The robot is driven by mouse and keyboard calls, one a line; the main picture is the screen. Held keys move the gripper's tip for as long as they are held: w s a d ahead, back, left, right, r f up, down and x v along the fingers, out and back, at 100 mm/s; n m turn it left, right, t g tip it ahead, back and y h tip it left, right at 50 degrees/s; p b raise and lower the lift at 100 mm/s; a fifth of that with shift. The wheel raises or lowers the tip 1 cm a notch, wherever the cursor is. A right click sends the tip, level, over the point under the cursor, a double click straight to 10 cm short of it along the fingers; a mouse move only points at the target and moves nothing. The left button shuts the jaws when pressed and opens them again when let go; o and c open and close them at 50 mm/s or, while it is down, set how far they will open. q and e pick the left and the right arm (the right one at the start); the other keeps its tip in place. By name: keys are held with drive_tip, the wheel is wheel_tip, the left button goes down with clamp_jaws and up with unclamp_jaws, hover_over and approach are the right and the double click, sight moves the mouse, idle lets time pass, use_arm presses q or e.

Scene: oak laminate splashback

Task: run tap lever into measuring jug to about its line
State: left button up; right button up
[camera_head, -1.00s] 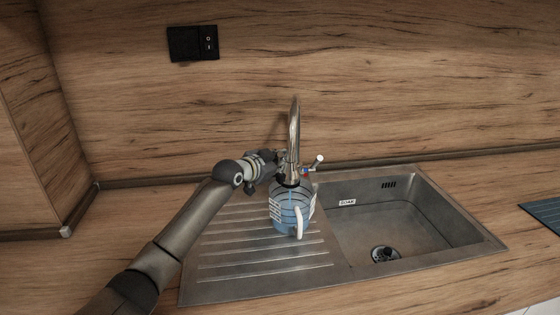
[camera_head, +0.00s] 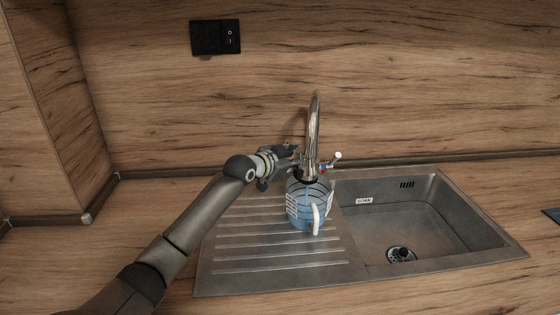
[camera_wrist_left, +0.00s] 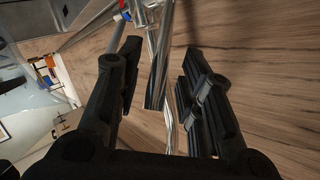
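The chrome tap (camera_head: 314,130) stands behind the sink, with a tall curved spout. Its lever (camera_head: 335,158) has a pale tip and points to the right; a red and blue mark is at its base. The measuring jug (camera_head: 303,206) stands upright on the drainboard below the tap, looking blue, with dark lines and a white handle; its exact level is hard to tell. My left gripper (camera_head: 297,160) is beside the tap's left side. In the left wrist view its fingers (camera_wrist_left: 163,85) are apart, with chrome tap parts seen between them; contact is unclear. My right gripper is out of view.
The steel sink (camera_head: 350,262) has a ribbed drainboard on the left and an empty basin with a drain (camera_head: 401,255) on the right. A black socket plate (camera_head: 215,37) is on the wood splashback.

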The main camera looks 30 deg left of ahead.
use_arm(q)
drive_tip(key=v, duration=1)
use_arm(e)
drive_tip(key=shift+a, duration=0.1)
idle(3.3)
